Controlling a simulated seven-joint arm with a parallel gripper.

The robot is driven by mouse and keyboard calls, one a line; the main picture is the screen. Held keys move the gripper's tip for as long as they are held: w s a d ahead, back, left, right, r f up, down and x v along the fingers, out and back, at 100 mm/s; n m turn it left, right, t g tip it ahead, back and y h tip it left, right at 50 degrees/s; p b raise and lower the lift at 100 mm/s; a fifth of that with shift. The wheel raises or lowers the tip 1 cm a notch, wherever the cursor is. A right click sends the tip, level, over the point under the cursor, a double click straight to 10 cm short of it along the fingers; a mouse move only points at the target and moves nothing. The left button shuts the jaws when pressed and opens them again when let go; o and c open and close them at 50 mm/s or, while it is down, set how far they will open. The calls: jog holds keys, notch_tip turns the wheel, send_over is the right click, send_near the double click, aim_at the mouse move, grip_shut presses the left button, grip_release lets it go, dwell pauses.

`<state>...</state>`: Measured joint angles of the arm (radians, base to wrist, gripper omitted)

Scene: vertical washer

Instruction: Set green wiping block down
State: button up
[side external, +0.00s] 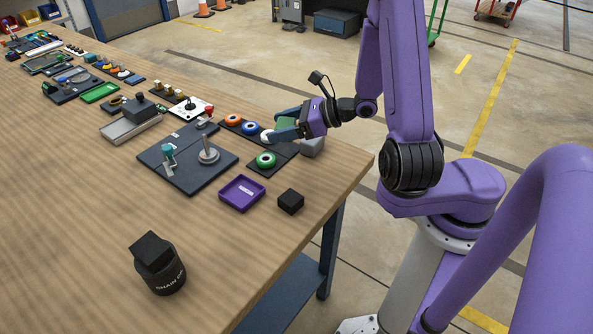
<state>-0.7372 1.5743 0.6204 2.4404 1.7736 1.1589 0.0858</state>
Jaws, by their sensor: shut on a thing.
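My gripper (276,126) is at the right part of the table, low over the dark strip of coloured rings. Its blue fingers point left and are shut on the green wiping block (286,123). Only part of the block shows between the fingers. I cannot tell whether the block touches the surface below. The white ring (266,137) is right by the near fingertip, partly hidden. The blue ring (250,128) and orange ring (233,119) lie to the left of the fingers.
A green ring (265,160) and a grey block (313,146) sit close to my gripper. A dark board with posts (188,178), a purple tray (242,205), a black cube (290,201) and a chain can (166,280) stand nearer. The table's front left is clear.

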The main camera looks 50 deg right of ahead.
aim_at(281, 123)
notch_tip(281, 123, up, 5)
jog(key=shift+f, duration=0.2)
jog(key=shift+w+a+r, duration=0.15)
jog(key=shift+r, duration=0.15)
jog(key=w+a+n+g+y, duration=0.15)
jog(key=w+a, duration=0.25)
jog(key=a, duration=0.5)
jog(key=w+a+n+g+y, duration=0.15)
jog(key=w+a, duration=0.25)
jog(key=a, duration=0.6)
jog(key=w+a+n+y, duration=0.15)
jog(key=w+a, duration=0.25)
jog(key=a, duration=0.5)
jog(key=s+a+n+g+y, duration=0.1)
jog(key=s+a, duration=0.3)
jog(key=a, duration=0.6)
jog(key=s+a+n+g, duration=0.1)
jog(key=s+a, duration=0.4)
jog(key=a, duration=0.4)
jog(key=s+a+n+g+y, duration=0.1)
jog(key=s+a, duration=0.3)
jog(key=a, duration=0.6)
jog(key=shift+a+f, duration=0.1)
jog(key=shift+f, duration=7.55)
